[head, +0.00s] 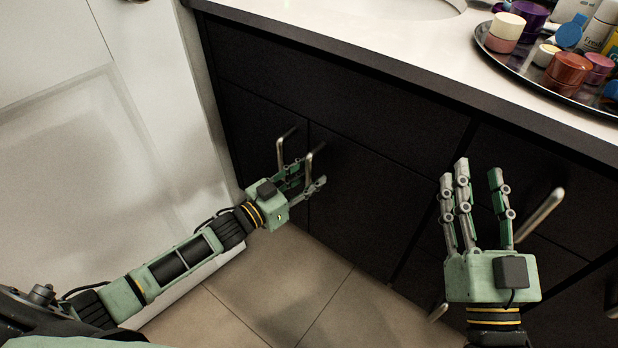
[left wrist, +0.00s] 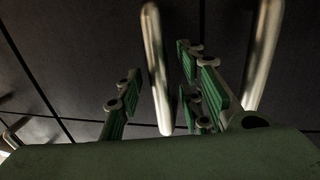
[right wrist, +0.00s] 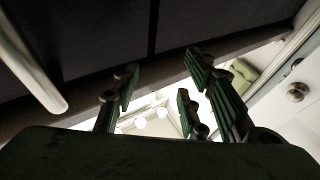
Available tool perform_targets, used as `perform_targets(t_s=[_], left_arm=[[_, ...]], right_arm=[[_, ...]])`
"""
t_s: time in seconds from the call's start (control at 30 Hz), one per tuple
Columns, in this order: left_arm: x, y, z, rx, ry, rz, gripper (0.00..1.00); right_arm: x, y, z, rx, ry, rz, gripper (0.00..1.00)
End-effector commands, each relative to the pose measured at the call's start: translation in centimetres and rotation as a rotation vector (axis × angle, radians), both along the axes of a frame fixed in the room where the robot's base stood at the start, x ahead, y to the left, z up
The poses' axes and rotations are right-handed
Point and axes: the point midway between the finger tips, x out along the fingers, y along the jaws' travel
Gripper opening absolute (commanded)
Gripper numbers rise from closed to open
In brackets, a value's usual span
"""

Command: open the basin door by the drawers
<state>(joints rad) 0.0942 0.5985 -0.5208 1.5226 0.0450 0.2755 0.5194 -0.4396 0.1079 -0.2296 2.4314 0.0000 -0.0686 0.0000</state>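The basin door by the drawers (head: 362,195) is a dark panel below the counter, and it looks shut. Its upright metal bar handle (head: 309,163) also shows in the left wrist view (left wrist: 156,75). My left gripper (head: 304,178) is open, with this handle between its single finger and its paired fingers; there seems to be a gap on both sides. The neighbouring left door (head: 255,125) is shut, and its handle (head: 285,138) is outside my fingers. My right gripper (head: 479,178) is open and empty in front of the drawers.
The drawers (head: 520,165) have a bar handle (head: 541,215) close to my right gripper, also in the right wrist view (right wrist: 35,70). A round tray (head: 487,45) with several jars and bottles stands on the white counter (head: 390,35). A white door (head: 70,130) is at left. Tiled floor (head: 335,310) is clear.

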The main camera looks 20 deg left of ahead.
Motion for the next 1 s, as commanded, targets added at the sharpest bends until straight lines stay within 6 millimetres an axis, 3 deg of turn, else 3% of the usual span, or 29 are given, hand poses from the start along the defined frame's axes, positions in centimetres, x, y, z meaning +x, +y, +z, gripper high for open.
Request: perform_targets(t_s=[0.27,0.67,1.0], left_arm=[[0.12,-0.06,0.03,0.0,0.0,0.0,0.35],[0.09,-0.06,0.03,-0.001,-0.001,0.0,0.0],[0.09,-0.05,0.03,-0.001,-0.001,0.0,0.0]], right_arm=[[-0.05,0.02,0.19,0.003,-0.008,0.0,0.4],[-0.03,-0.01,0.16,0.002,-0.008,0.0,0.4],[-0.02,-0.01,0.14,0.002,-0.007,0.0,0.4]])
